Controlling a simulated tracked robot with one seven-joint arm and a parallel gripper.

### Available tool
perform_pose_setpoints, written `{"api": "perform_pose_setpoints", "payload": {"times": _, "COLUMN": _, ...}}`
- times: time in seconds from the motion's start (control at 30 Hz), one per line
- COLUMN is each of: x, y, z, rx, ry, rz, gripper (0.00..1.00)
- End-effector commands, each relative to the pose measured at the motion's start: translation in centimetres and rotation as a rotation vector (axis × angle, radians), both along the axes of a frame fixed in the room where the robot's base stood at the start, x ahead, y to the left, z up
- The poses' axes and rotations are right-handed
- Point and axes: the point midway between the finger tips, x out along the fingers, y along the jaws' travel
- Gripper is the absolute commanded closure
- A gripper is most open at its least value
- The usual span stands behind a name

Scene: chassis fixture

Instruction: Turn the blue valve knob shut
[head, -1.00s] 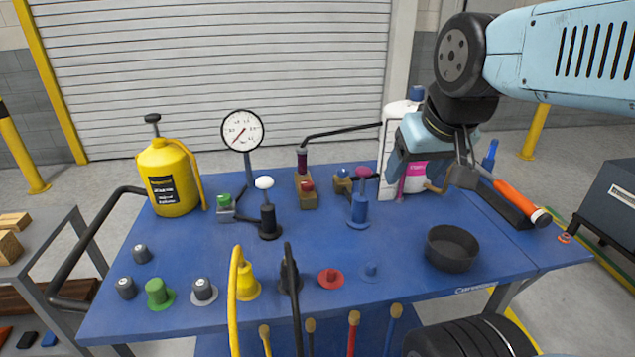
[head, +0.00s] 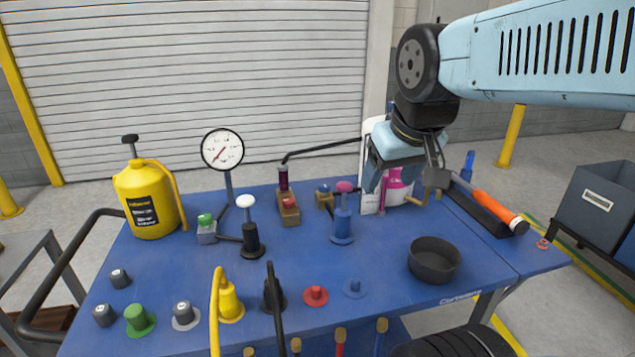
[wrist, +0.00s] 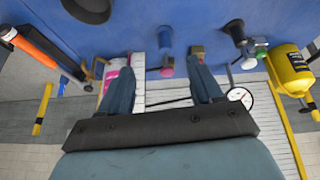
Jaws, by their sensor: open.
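The blue valve knob (head: 323,188) appears to be the small blue cap on a brass block near the back of the blue table (head: 385,295), left of the blue post with a magenta top (head: 343,215). My gripper (head: 384,178) is open and hangs over the back right of the table, to the right of the knob and apart from it. In the wrist view my two fingers (wrist: 160,75) are spread with no object clamped between them. A brass block (wrist: 197,51) shows by the right fingertip there; I cannot tell whether it carries the blue knob.
A white bottle (head: 395,185) stands partly hidden behind my gripper. A black bowl (head: 434,262) and an orange-handled tool (head: 495,208) lie to the right. A black post with a white top (head: 250,235), the gauge (head: 222,150) and a yellow bottle (head: 148,205) stand left.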

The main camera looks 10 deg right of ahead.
Motion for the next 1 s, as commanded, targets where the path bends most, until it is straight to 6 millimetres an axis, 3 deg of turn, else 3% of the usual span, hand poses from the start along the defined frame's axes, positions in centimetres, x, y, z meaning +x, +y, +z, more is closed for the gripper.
{"api": "perform_pose_setpoints", "payload": {"times": 0.47, "x": 10.8, "y": 1.2, "z": 2.1, "rx": -0.305, "ry": 0.216, "rz": 0.383, "gripper": 0.35}}
{"api": "perform_pose_setpoints", "payload": {"times": 0.77, "x": 18.4, "y": 2.4, "z": 1.4, "rx": -0.45, "ry": 0.355, "rz": 0.65, "gripper": 0.35}}
{"api": "perform_pose_setpoints", "payload": {"times": 1.0, "x": 24.6, "y": 3.5, "z": -0.4, "rx": -0.538, "ry": 0.462, "rz": 0.869, "gripper": 0.35}}
